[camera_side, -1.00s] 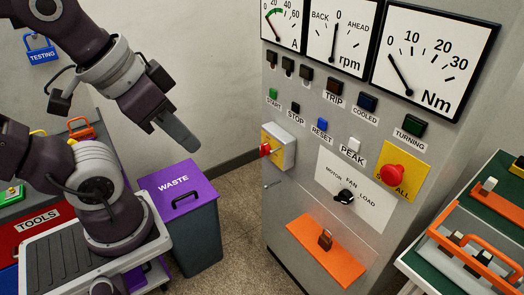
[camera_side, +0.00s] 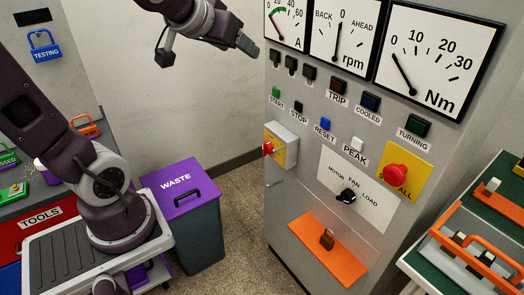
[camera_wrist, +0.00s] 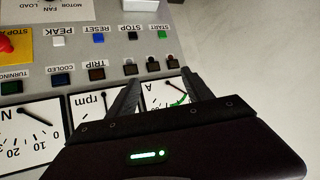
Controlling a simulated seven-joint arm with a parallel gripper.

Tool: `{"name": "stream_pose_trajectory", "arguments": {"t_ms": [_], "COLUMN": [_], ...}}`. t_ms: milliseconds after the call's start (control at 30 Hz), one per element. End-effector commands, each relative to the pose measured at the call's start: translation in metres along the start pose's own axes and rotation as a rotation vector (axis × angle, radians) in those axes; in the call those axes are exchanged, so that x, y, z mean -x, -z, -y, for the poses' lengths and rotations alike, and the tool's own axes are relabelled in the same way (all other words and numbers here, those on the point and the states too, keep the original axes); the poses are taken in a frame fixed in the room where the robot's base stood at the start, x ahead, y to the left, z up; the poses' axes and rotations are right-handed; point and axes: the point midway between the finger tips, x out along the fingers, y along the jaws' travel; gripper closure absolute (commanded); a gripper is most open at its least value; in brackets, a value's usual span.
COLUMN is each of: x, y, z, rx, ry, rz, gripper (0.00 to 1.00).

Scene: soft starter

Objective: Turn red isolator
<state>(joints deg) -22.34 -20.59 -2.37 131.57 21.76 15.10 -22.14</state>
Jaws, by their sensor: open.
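The red isolator (camera_side: 268,148) is a red handle on a yellow plate on the side of a grey box (camera_side: 284,142), at the left edge of the control panel in the side view. My gripper (camera_side: 256,52) is up near the panel's top left corner, beside the ammeter, well above the isolator and apart from it. In the wrist view my gripper (camera_wrist: 160,82) shows two dark fingers spread apart with nothing between them. The panel appears upside down there, with the ammeter (camera_wrist: 165,97) behind the fingers.
A waste bin (camera_side: 185,215) stands left of the panel. A bench with orange-handled trays (camera_side: 470,255) is at right. Space before the isolator is clear.

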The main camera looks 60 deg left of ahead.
Motion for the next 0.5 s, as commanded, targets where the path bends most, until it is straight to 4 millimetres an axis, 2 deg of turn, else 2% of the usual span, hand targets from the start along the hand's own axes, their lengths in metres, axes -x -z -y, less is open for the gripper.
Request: {"name": "stream_pose_trajectory", "arguments": {"t_ms": [33, 100, 233, 333, 467, 500], "x": [-0.025, -0.056, -0.101, -0.113, -0.103, -0.110], "y": [0.012, 0.030, 0.045, 0.043, 0.034, 0.019], "z": [0.013, 0.027, 0.045, 0.053, 0.066, 0.062], "rx": [0.032, 0.081, 0.210, 0.344, 0.563, 0.589], "ry": [0.013, -0.012, -0.171, -0.347, -0.605, -0.638], "rz": [-0.050, -0.145, -0.289, -0.358, -0.424, -0.420], "gripper": [0.41, 0.41, 0.41, 0.41, 0.41, 0.41]}}
